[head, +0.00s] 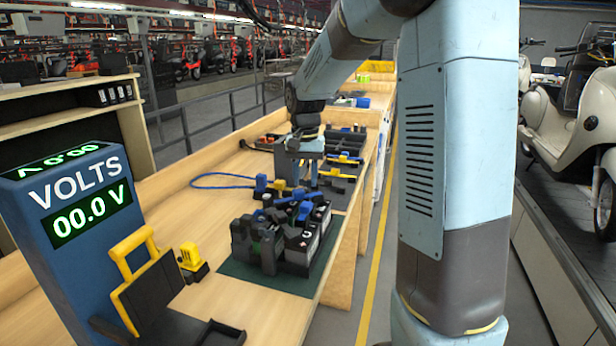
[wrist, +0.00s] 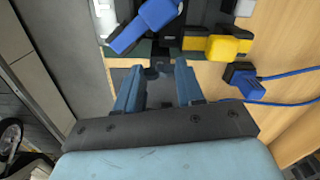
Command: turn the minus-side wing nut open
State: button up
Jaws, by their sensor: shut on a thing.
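My gripper (head: 298,178) points down just beyond the battery block (head: 272,259) on the bench. In the wrist view its two blue-grey fingers (wrist: 158,72) are closed on a small dark piece (wrist: 158,67), which appears to be the minus-side wing nut. Its wings are mostly hidden between the fingertips, so I cannot tell how far it is turned. A blue lever-like part (wrist: 145,26) and a yellow block (wrist: 228,47) sit just beyond the fingers.
A blue cable (wrist: 285,76) ends in a dark and blue connector right of my gripper. A voltmeter (head: 72,200) reading 00.0 V stands at left, near a yellow-handled black holder (head: 150,285). Dark trays (head: 345,140) lie farther along. Bare wood (head: 215,215) is free left of the batteries.

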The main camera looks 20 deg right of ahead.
jog(key=n, duration=0.3)
jog(key=shift+n, duration=0.4)
jog(key=n, duration=0.4)
jog(key=shift+n, duration=0.3)
jog(key=n, duration=0.3)
jog(key=shift+n, duration=2)
jog(key=shift+s, duration=0.1)
jog(key=o, duration=1)
jog(key=shift+o, duration=0.3)
